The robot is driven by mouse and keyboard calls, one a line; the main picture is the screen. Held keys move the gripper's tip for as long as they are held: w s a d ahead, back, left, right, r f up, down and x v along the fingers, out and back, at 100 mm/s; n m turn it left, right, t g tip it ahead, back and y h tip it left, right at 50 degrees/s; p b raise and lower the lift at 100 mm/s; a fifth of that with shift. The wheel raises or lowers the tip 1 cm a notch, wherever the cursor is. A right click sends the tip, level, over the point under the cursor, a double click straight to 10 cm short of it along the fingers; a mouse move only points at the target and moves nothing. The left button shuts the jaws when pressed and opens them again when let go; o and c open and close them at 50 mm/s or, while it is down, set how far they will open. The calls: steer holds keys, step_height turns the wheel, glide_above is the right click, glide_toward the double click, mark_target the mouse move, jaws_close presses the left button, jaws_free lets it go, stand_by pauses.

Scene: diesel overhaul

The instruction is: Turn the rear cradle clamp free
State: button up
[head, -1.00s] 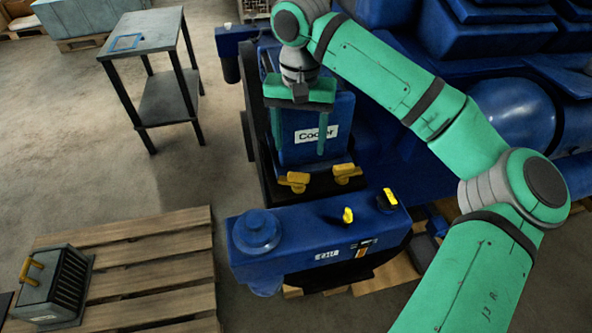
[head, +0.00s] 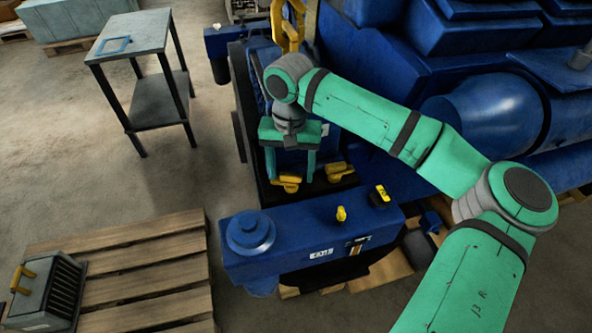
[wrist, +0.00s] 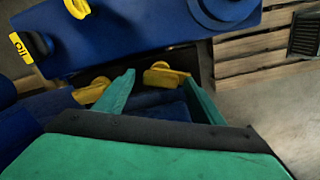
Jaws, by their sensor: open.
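Two yellow cradle clamps sit at the near foot of the blue cooler: a left clamp (head: 286,184) and a right clamp (head: 338,171). I cannot tell from labels which is the rear one. My gripper (head: 290,174) is open and points down, its green fingers on either side of the left clamp or just above it. In the wrist view that clamp (wrist: 163,77) shows between and just beyond the fingertips (wrist: 158,82). The right clamp (wrist: 92,91) shows outside the fingers. Contact is not clear.
A blue housing (head: 310,240) with yellow knobs stands just in front of the clamps. A large blue engine (head: 490,110) fills the right. A yellow lifting hook (head: 288,25) hangs behind my wrist. A pallet (head: 140,275) and a bench (head: 133,40) stand left, with open floor between.

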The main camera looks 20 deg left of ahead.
steer(key=c, duration=1)
steer(key=shift+a+n, duration=0.1)
steer(key=shift+n, duration=1.1)
steer(key=shift+c, duration=0.2)
steer(key=shift+n, duration=1)
steer(key=o, duration=1)
steer(key=shift+o, duration=0.2)
